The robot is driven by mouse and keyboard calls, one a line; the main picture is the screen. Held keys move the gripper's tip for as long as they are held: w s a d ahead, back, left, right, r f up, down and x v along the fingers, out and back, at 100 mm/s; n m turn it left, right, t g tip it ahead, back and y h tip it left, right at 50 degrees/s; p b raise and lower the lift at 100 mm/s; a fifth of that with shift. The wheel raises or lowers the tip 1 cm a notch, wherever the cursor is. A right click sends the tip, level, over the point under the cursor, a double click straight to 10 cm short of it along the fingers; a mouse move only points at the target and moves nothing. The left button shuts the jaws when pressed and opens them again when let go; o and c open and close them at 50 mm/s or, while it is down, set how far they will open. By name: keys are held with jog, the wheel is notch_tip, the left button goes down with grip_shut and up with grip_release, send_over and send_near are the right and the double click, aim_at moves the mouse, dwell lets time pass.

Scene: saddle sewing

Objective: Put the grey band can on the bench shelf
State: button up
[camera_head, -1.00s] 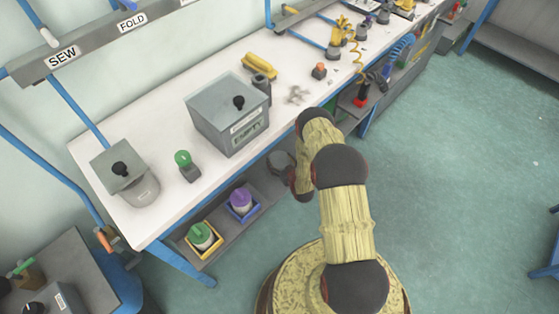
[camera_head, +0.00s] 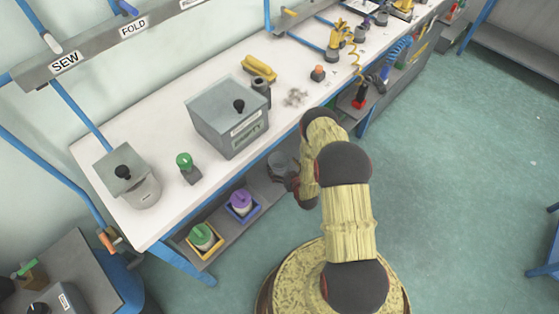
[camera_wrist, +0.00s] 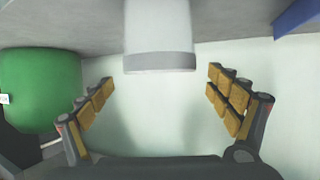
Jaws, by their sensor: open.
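The grey band can (camera_wrist: 160,30) is white with a grey band near one end. It shows at the top middle of the wrist view, beyond my open fingertips and apart from them; its other end is cut off. It meets a grey surface there. My gripper (camera_wrist: 160,95) has both fingers spread with nothing between them. In the head view my gripper (camera_head: 284,183) is low at the front of the bench shelf (camera_head: 222,254), partly behind my arm. A grey round shape (camera_head: 279,160) shows just beyond it, too small to identify surely.
A green rounded thing (camera_wrist: 40,88) is close beside the left finger in the wrist view. A blue edge (camera_wrist: 298,16) is at upper right. Yellow (camera_head: 206,247) and blue (camera_head: 242,212) trays hold cans on the shelf. The worktop (camera_head: 160,130) above carries a grey box (camera_head: 228,115).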

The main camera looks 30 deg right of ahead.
jog(key=p+v, duration=0.2)
jog(key=v, duration=0.5)
jog(key=shift+s+r, duration=0.2)
jog(key=shift+s, duration=0.15)
